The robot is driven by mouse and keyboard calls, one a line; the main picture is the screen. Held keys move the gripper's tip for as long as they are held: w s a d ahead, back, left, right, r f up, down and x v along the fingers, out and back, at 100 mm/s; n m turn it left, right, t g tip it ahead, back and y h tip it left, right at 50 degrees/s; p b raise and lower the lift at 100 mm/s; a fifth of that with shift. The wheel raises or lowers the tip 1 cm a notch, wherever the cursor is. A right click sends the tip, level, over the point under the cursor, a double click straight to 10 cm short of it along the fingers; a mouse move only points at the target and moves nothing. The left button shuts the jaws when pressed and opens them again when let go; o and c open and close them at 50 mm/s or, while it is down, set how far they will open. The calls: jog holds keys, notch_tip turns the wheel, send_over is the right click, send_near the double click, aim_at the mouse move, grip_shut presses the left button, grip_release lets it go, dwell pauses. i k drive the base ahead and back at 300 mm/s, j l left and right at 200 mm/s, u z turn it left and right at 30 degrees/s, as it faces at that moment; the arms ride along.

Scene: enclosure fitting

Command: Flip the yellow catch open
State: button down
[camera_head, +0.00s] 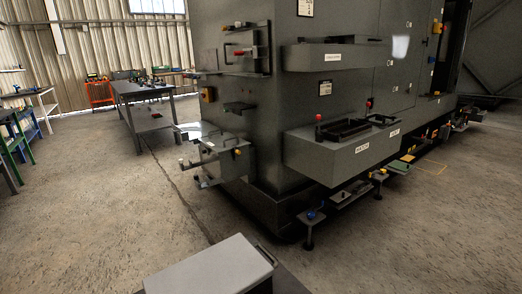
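A large dark grey enclosure (345,85) stands across the middle and right of the view. Several small yellow parts show on it. One is a yellow-orange block (208,94) on its left face. Another is a yellow piece (437,28) high at the right, beside a dark opening. A small yellow knob (237,151) sits on the low bracket at the left corner. I cannot tell which is the yellow catch, or whether it is open or shut. My gripper is not in view.
A labelled grey box (340,155) juts from the enclosure's front, with a shelf (335,56) above it. A low bracket (215,160) sticks out at the left corner. Blue-knobbed feet (311,215) stand on the floor. Workbenches (140,90) are back left.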

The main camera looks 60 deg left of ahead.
aim_at(237, 152)
jog(key=i+j+z, duration=0.15)
jog(key=i+z, duration=0.3)
jog(key=i, duration=1.2)
jog(key=u, duration=0.4)
jog(key=i+u, duration=0.1)
jog(key=u, duration=0.3)
jog(key=l+u, duration=0.1)
jog(key=u, duration=0.3)
jog(key=l+u, duration=0.1)
jog(key=u, duration=1.75)
jog(key=i+l, duration=0.05)
jog(key=l, duration=0.05)
